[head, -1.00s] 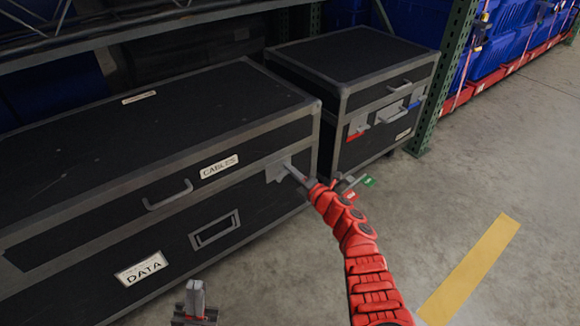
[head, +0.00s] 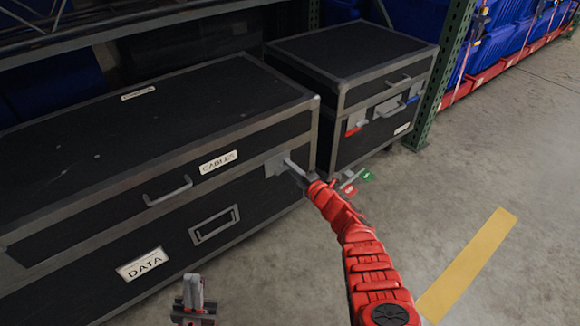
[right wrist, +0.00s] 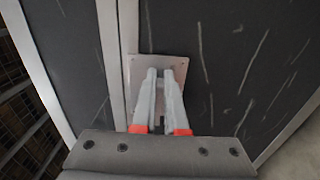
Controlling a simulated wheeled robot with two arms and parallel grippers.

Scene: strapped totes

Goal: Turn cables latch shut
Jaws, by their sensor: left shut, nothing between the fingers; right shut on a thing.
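The long black case (head: 110,130) has grey edges and a CABLES label (head: 218,162) on its upper front. A DATA label (head: 143,264) is lower down. The CABLES latch plate (head: 276,165) is grey and sits at the right end of the front, by the lid seam. My right gripper (head: 294,170) is shut at this latch. In the right wrist view its fingers (right wrist: 160,92) lie over the latch plate (right wrist: 140,72) and hide most of the handle, so its angle is unclear. My left gripper (head: 193,292) is shut and empty, low in front of the case.
A second black case (head: 350,60) stands behind at the right, with a red latch (head: 355,129) and a blue one (head: 413,99). A green rack post (head: 443,75) stands beside it. Small red (head: 348,190) and green (head: 367,175) tags show by my right wrist. Floor at right is clear.

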